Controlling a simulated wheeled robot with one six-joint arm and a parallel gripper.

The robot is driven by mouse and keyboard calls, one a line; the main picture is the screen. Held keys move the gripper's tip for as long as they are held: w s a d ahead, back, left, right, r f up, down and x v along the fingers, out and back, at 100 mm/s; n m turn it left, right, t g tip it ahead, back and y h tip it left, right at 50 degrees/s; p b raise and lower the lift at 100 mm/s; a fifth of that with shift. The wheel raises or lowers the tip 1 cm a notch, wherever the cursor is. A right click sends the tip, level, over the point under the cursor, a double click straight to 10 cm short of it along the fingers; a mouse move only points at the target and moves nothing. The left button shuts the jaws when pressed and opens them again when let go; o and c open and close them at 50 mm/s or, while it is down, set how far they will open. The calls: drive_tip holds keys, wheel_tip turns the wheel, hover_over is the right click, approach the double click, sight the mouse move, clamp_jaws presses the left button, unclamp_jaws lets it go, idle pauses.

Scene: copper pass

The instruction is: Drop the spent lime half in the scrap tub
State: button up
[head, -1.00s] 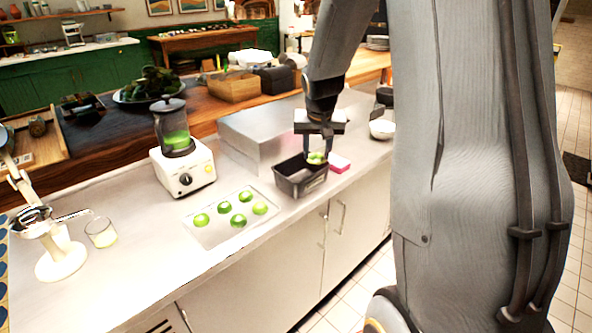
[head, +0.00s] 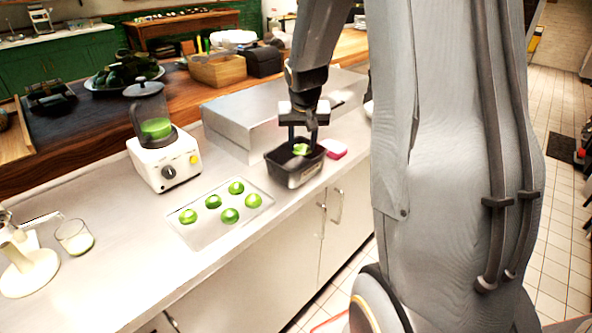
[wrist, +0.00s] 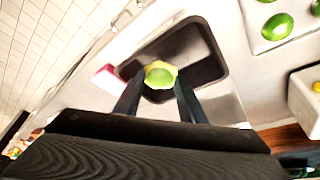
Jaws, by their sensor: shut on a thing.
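The spent lime half (head: 301,149) is pale green and sits between the fingertips of my gripper (head: 302,146). In the wrist view the lime half (wrist: 160,74) is pinched between the two dark fingers, with the tub behind it. The scrap tub (head: 291,175) is a black rectangular container on the steel counter. It also shows in the wrist view (wrist: 208,70), where its dark inside lies around and beyond the lime. My gripper is shut on the lime half, over the tub's opening. How far the lime is above the tub's floor I cannot tell.
A pink sponge (head: 334,149) lies right beside the tub. A tray (head: 205,240) with several green limes stands to the left. A blender (head: 163,150) and a steel box (head: 232,120) stand behind. A glass (head: 75,238) is at far left.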

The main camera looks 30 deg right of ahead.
drive_tip(key=shift+f, duration=0.45)
drive_tip(key=o, duration=0.8)
drive_tip(key=shift+r, duration=0.15)
drive_tip(key=b+v, duration=0.1)
drive_tip(key=v, duration=0.6)
drive_tip(key=shift+s+r+b, duration=0.15)
drive_tip(key=shift+r+b, duration=0.1)
drive_tip(key=shift+b, duration=0.15)
